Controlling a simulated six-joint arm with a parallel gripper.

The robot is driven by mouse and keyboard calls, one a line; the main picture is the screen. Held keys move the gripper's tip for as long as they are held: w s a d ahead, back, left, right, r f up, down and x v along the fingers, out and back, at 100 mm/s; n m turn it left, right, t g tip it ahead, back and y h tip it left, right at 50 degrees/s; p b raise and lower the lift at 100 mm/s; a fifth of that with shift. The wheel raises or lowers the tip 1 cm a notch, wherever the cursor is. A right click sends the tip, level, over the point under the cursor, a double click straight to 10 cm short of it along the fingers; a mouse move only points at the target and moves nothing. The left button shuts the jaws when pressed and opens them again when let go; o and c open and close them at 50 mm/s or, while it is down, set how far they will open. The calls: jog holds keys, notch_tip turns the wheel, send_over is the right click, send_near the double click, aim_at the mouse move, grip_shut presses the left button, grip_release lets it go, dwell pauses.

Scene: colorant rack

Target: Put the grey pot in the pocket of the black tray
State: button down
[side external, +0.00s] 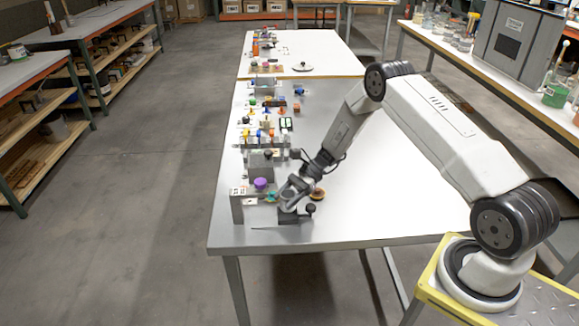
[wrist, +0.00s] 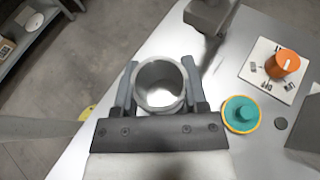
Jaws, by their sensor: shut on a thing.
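In the side view, my gripper (side external: 289,191) is at the near left part of the white table, and the pot there is small and hard to separate from the fingers. A dark low piece (side external: 288,217) lies just below my gripper in that view; I cannot tell whether it is the black tray. No tray pocket can be made out in either view.
A teal knob on a yellow disc (wrist: 241,113) and an orange knob (wrist: 286,62) on a white plate are right of the pot. Several coloured parts line the table's left edge; the white table's (side external: 375,200) right side is clear.

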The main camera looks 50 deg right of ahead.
jog(key=shift+w+f, duration=0.15)
jog(key=shift+f, duration=1.55)
jog(key=shift+f, duration=0.15)
jog(key=shift+c, duration=0.6)
grip_release()
jog(key=shift+d+r, duration=0.2)
jog(key=shift+r, duration=0.05)
jog(key=v, duration=1.1)
jog(key=shift+d, duration=0.25)
jog(key=shift+r, duration=0.15)
